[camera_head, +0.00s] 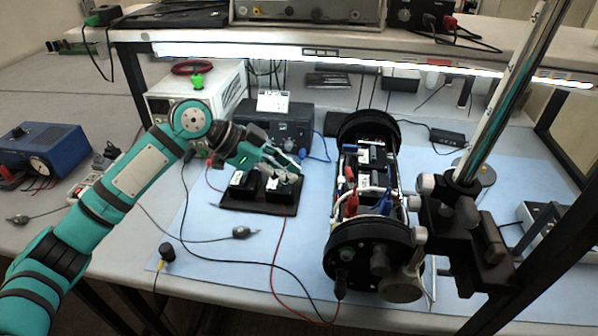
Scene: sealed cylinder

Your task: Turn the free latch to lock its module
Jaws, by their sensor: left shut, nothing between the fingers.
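The open cylinder frame (375,245) stands on the blue mat right of centre, with round black end caps and its inside showing. Modules with white labels (372,156) sit inside it among red, blue and white wires. The latches are too small to tell apart, so I cannot say which is free. My left gripper (292,172) is shut and empty, left of the cylinder and apart from it. It is over a dark tray (240,207) that holds black boxes (280,190), and partly hides them. I cannot tell whether it touches them. My right gripper is not in view.
A dark instrument (290,122) and a white one stand behind the tray. A metal post with black clamps (455,215) rises close to the cylinder's right. Black and red cables cross the mat in front. A shelf (420,68) overhangs the back.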

